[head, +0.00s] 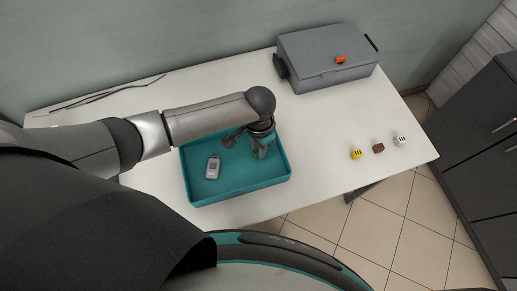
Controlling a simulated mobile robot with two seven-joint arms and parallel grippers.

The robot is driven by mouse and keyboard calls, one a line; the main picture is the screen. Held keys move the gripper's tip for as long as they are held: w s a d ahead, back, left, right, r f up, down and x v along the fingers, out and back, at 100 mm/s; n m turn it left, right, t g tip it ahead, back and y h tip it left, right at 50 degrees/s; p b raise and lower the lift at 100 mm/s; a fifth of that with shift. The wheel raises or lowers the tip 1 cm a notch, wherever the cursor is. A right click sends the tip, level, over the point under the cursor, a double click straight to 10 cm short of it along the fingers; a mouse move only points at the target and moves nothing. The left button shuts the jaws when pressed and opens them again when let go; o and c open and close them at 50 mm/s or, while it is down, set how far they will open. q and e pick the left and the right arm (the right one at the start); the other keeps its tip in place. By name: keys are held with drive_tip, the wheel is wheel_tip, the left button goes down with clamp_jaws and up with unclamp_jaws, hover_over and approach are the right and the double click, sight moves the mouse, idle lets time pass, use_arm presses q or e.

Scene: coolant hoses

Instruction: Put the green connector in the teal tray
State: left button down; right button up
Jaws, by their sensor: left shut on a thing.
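The teal tray (237,194) lies on the white table, near its front edge. My left gripper (261,153) points down over the right part of the tray. It is shut on the green connector (255,154), which shows only as a small patch of green beside the fingers. The fingers and wrist hide most of it. I cannot tell whether the connector touches the tray floor. My right gripper is not in view.
A grey device (213,167) lies in the tray's left part. Yellow (356,154), brown (378,148) and white (401,141) connectors stand at the table's right. A grey case (325,58) with an orange item (341,59) on it stands behind. Thin dark hoses (105,91) lie back left.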

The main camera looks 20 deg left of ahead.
use_arm(q)
drive_tip(key=shift+f, duration=0.45)
drive_tip(key=c, duration=0.7)
unclamp_jaws()
drive_tip(key=shift+f, duration=0.15)
wheel_tip(320, 180, up, 12)
drive_tip(key=p, duration=0.3)
drive_tip(key=shift+r, duration=0.2)
